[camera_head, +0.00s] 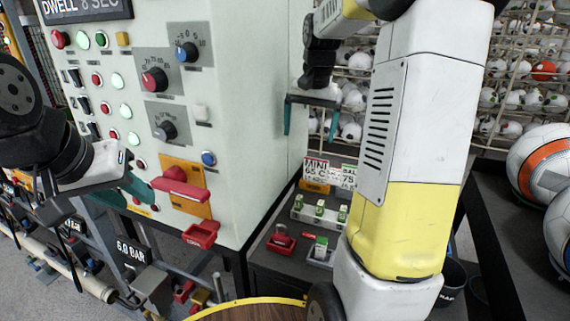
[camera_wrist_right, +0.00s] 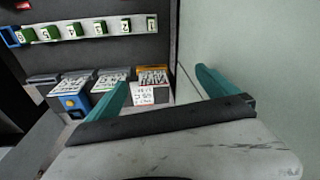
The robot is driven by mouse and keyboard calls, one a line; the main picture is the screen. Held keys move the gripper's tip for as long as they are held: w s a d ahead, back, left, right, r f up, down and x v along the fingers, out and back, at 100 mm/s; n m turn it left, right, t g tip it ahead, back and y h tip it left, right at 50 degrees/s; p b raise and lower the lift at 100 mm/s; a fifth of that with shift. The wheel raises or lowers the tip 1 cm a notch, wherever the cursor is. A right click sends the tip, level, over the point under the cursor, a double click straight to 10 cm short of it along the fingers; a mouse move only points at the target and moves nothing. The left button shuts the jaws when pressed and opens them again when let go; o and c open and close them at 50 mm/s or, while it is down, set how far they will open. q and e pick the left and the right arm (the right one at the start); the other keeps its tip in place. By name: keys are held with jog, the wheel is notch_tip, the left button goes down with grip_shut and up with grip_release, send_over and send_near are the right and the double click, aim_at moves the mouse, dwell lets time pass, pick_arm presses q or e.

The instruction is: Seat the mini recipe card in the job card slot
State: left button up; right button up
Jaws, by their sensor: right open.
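The mini recipe card (camera_head: 316,171), white with "MINI 65 C" print, stands in an orange holder on the dark bench beside the press cabinet. In the right wrist view, a white card with red print (camera_wrist_right: 152,94) shows between the fingers and apart from them; it appears to be the same card. My right gripper (camera_head: 310,122) is open and empty above the cards; it also shows in the wrist view (camera_wrist_right: 161,78). My left gripper (camera_head: 128,192) is in front of the cabinet's lower controls; its finger gap is unclear. I cannot identify the job card slot for certain.
The press cabinet (camera_head: 230,100) stands close to my right gripper. A second card (camera_head: 348,175) is beside the mini card. A rack with numbered green tags (camera_head: 320,212) and red-handled items (camera_head: 281,240) lie nearer on the bench. Ball racks (camera_head: 520,70) stand behind.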

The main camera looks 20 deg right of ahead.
jog(key=s+a+n+t, duration=0.1)
jog(key=s+a+n, duration=0.1)
jog(key=s, duration=0.5)
jog(key=s+a+r+n+t+y, duration=0.1)
jog(key=s+a+n+t, duration=0.1)
jog(key=s+a, duration=0.3)
jog(key=s+a+n+t, duration=0.1)
jog(key=s+a, duration=0.2)
jog(key=s, duration=0.7)
jog(key=shift+s+a+r+n+y, duration=0.3)
jog(key=shift+s+n+y, duration=0.1)
